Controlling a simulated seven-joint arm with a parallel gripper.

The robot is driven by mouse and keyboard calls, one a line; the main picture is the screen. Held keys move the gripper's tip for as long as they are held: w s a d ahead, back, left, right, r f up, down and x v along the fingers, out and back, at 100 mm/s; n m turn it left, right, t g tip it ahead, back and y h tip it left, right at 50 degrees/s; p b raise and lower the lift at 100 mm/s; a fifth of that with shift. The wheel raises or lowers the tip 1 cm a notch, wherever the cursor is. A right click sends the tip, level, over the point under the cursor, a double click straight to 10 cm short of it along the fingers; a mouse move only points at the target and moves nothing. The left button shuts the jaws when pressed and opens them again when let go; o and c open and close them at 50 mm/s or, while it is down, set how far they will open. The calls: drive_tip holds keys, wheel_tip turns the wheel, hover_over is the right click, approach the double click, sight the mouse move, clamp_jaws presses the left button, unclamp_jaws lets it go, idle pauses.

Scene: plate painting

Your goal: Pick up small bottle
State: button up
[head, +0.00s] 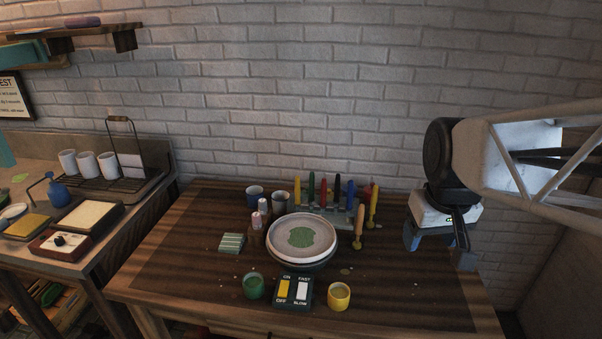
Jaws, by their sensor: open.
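Two small bottles stand close together on the wooden table, just left of the plate: a pale one (264,206) behind and a pinkish one (257,220) in front, apparently in a brown holder. A blue bottle (59,191) with a thin spout stands on the left counter. My gripper (438,252) is at the table's right side, pointing down, open and with nothing seen between its fingers. It is far to the right of all these bottles and apart from them.
A white plate (328,238) with a green patch sits mid-table. Upright coloured tools (323,192) stand in a rack behind it. Dark cups (255,193), a switch box (294,290), a green pot (253,286) and a yellow pot (339,296) surround it. The table's front right is clear.

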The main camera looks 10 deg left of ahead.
drive_tip(key=w+a+n, duration=0.2)
drive_tip(key=w+a, duration=0.2)
drive_tip(key=w, duration=0.3)
drive_tip(key=w+a+n, duration=0.2)
drive_tip(key=w+a, duration=0.2)
drive_tip(key=w, duration=0.4)
drive_tip(key=n+g, duration=0.2)
drive_tip(key=n, duration=0.7)
hover_over(262, 200)
drive_tip(key=f, duration=2.1)
drive_tip(key=shift+s+d+f, duration=0.1)
drive_tip(key=shift+d+f, duration=0.2)
drive_tip(key=shift+a+f+n, duration=0.3)
drive_tip(key=shift+a+f, duration=0.05)
drive_tip(key=shift+a, duration=0.05)
drive_tip(key=shift+f, duration=1.25)
